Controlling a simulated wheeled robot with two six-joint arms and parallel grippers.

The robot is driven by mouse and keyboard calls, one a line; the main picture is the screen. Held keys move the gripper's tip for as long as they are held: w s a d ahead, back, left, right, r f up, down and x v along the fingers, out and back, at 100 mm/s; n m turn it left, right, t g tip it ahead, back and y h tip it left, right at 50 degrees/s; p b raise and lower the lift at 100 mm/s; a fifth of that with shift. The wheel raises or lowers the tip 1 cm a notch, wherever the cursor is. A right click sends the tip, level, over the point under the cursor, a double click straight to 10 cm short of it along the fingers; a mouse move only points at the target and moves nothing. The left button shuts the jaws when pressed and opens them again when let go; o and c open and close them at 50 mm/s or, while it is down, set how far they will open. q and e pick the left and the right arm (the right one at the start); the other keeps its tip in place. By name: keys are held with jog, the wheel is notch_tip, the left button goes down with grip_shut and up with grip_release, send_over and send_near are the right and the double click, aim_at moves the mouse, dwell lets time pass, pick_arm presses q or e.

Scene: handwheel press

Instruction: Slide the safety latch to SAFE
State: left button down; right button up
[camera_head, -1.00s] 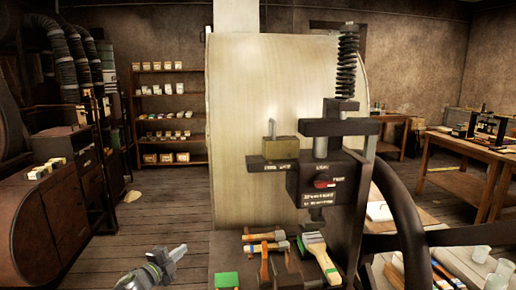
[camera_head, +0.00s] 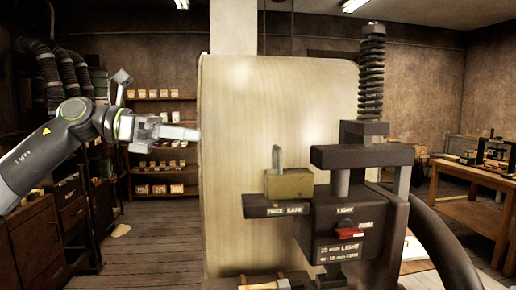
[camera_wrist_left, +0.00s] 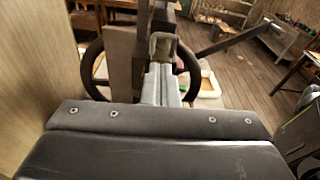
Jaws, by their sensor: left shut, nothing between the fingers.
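The safety latch (camera_head: 289,185) is a brass-coloured block with an upright grey pin, on a dark rail (camera_head: 258,207) at the press's left side. The rail has small lettering; its right word reads SAFE. The block sits above the lettering, toward the rail's right part. My left gripper (camera_head: 197,133) is shut and empty, pointing right, left of the latch and higher in the picture, apart from it. In the left wrist view its light grey fingers (camera_wrist_left: 161,84) are together; an olive-brown block beyond them may be the latch. My right gripper is not in view.
The dark press (camera_head: 365,155) has a tall spring (camera_head: 371,72), a red knob (camera_head: 344,232) and a large handwheel (camera_head: 440,240). A pale upright panel (camera_head: 240,150) stands behind the latch. A tool with a wooden handle (camera_head: 290,280) lies below. Open space surrounds my left arm.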

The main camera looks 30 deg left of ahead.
pick_arm(q)
jog(key=shift+s+d+r+m, duration=0.25)
jog(key=shift+s+m, duration=0.15)
jog(key=shift+s, duration=0.05)
jog(key=p, duration=1)
send_near(274, 148)
jog(key=shift+g, duration=0.3)
jog(key=x, duration=0.4)
jog(key=shift+w+d+r, duration=0.1)
jog(key=shift+d+r, duration=0.1)
jog(key=shift+r, duration=0.15)
jog(key=shift+p+x, duration=0.6)
jog(key=shift+x, duration=0.55)
jog(key=shift+w+f, duration=0.1)
jog(key=shift+f, duration=0.1)
